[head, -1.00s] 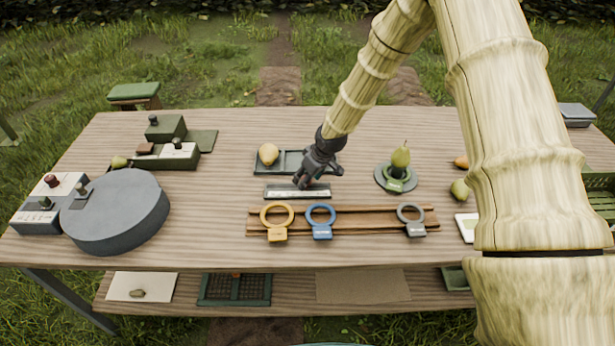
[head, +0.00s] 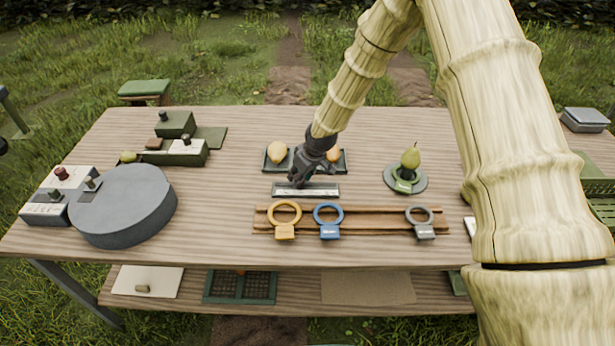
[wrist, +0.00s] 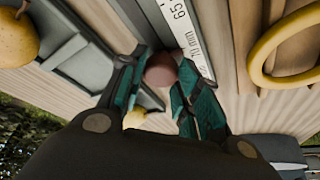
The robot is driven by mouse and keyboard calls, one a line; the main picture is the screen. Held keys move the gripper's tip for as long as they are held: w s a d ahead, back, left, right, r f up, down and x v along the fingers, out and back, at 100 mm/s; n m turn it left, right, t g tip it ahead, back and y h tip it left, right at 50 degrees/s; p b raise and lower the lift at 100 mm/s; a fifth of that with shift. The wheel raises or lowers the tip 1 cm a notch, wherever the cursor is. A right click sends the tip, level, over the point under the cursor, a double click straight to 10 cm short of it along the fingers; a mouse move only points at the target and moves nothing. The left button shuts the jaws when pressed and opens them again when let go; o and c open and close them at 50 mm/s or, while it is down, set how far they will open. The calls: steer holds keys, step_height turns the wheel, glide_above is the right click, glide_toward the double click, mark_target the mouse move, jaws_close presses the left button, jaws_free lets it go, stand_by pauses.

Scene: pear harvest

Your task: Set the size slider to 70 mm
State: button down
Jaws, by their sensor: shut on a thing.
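The size slider (head: 323,192) is a narrow grey bar with a white scale, lying on the table behind the ring rack. In the wrist view its scale (wrist: 187,28) shows 65 and 70 mm. The round reddish-brown slider knob (wrist: 161,69) sits close beside the 70 mm label; the exact reading cannot be told. My gripper (head: 297,183) points down at the left half of the slider. In the wrist view my gripper (wrist: 156,82) has its teal fingers shut on the knob, one on each side.
A rack (head: 378,217) with yellow, blue and grey rings lies just in front. A tray (head: 293,168) with yellow fruit is just behind. A green pear (head: 410,158) stands on a round stand to the right. A grey turntable (head: 122,205) is at the left, with free table between.

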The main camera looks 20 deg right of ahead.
steer(key=c, duration=1.1)
jaws_free()
steer(key=shift+o, duration=0.2)
steer(key=v, duration=1.2)
steer(key=shift+d, duration=0.1)
